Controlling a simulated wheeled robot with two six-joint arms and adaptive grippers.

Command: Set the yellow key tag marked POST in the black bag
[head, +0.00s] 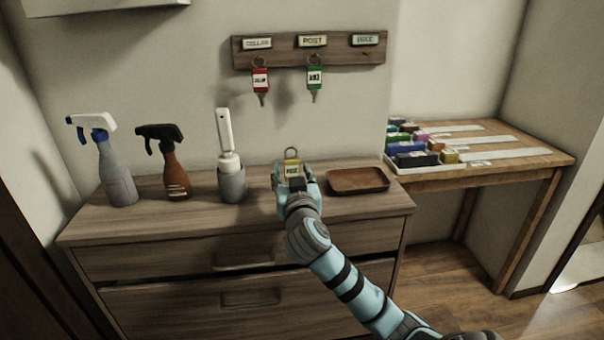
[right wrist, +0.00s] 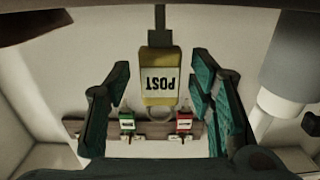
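The yellow key tag (head: 292,169) marked POST is upright between the fingers of my right gripper (head: 294,182), above the dresser's back edge and off the key rack. In the right wrist view the tag (right wrist: 160,83) appears upside down, with its key toward the top of the picture and its ring toward the bottom. The fingers of the right gripper (right wrist: 160,85) flank it closely; narrow gaps seem to show, and their exact contact is unclear. The tag has no other visible support. I cannot make out a black bag. My left gripper is out of view.
Two spray bottles (head: 117,175) (head: 175,178), a brush holder (head: 232,184) and a wooden tray (head: 357,181) stand on the dresser. A side table (head: 520,160) holds small coloured items.

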